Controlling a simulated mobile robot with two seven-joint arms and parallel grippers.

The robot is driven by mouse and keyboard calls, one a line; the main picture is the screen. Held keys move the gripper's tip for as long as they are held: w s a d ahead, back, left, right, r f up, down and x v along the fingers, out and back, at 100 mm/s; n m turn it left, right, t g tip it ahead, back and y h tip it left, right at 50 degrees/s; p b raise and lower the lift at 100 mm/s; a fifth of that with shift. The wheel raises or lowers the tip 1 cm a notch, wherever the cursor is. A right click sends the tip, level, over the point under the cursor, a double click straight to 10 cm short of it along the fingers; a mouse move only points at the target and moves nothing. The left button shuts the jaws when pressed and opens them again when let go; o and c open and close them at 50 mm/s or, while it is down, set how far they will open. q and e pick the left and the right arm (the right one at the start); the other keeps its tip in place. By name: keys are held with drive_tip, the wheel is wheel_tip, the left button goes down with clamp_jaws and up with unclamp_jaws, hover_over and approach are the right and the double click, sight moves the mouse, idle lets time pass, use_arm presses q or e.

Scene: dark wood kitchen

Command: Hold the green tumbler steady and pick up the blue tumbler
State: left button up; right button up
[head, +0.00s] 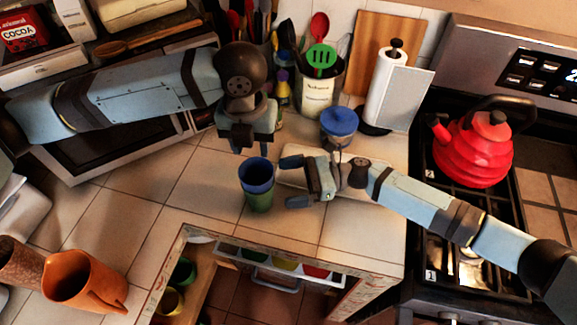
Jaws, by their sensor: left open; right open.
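The blue tumbler (256,170) sits nested in the top of the green tumbler (259,201). The pair stands upright on the tiled counter, near its front edge. My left gripper (253,150) is above and just behind the tumblers, pointing down and open. Its fingertips are close to the blue rim; whether they touch it I cannot tell. My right gripper (287,182) is to the right of the tumblers, open, with its fingers pointing left toward them and a small gap between.
A utensil crock (319,88) and paper towel roll (393,94) are farther back. A red kettle (473,150) sits on the stove at right. An orange pitcher (80,280) is at front left. Counter left of the tumblers is clear.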

sight(259, 190)
wheel_tip(259, 190, down, 2)
drive_tip(key=shift+f, duration=0.1)
drive_tip(key=x, duration=0.7)
drive_tip(key=shift+a, duration=0.25)
drive_tip(key=c, duration=0.9)
